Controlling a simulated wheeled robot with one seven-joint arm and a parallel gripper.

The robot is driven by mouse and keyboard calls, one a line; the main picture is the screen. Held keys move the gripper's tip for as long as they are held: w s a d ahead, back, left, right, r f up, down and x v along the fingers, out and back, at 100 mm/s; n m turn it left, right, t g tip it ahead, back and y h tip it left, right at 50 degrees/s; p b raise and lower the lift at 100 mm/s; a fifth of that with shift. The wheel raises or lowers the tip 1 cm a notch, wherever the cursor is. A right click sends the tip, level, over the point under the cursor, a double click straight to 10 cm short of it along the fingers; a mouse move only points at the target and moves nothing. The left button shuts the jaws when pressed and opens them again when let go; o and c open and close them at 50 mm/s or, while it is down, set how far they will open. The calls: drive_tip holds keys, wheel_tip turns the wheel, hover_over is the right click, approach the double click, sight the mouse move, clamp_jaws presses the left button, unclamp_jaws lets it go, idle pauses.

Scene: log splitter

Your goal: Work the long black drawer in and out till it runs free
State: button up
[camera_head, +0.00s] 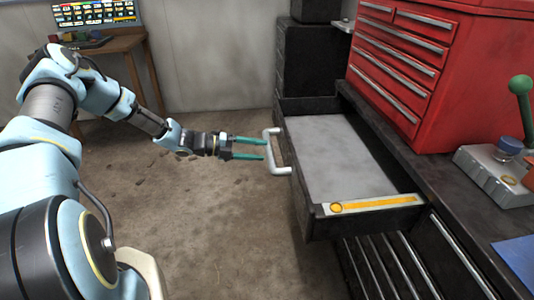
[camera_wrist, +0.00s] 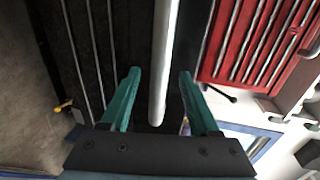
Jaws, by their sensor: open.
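The long black drawer (camera_head: 372,221) stands pulled out from the dark workbench in the head view. Its grey inside looks empty, and a yellow strip runs along its near side. A pale bar handle (camera_head: 271,152) sits on its left-facing front. My gripper (camera_head: 267,149) is open at the handle, one teal finger toward each end of the grip in the head view. In the wrist view the handle bar (camera_wrist: 164,60) runs between the two spread fingers of my gripper (camera_wrist: 159,73), with gaps on both sides. I cannot tell whether either finger touches it.
A red tool chest (camera_head: 410,75) stands on the bench top behind the drawer. A green-knobbed lever device (camera_head: 500,165) is at right. More bench drawers (camera_head: 440,265) lie below. A wooden desk (camera_head: 118,50) with a monitor is far back left. The floor left of the drawer is clear.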

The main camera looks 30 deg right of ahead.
drive_tip(key=b+v, duration=0.1)
drive_tip(key=v, duration=0.5)
drive_tip(key=shift+a, duration=0.3)
drive_tip(key=shift+w+r, duration=0.1)
drive_tip(key=s+a+r+m+t+y, duration=0.2)
drive_tip(key=s+a+r+m+y, duration=0.2)
drive_tip(key=a+m, duration=0.6)
drive_tip(key=s+a+r+m+t+y, duration=0.2)
drive_tip(key=s+a+r+m+y, duration=0.2)
drive_tip(key=a+m, duration=0.6)
drive_tip(key=s+a+r+m+t+y, duration=0.3)
drive_tip(key=s+a+r+m+y, duration=0.2)
drive_tip(key=a+m, duration=0.6)
drive_tip(key=shift+r+m+y, duration=0.7)
drive_tip(key=shift+r+m, duration=0.3)
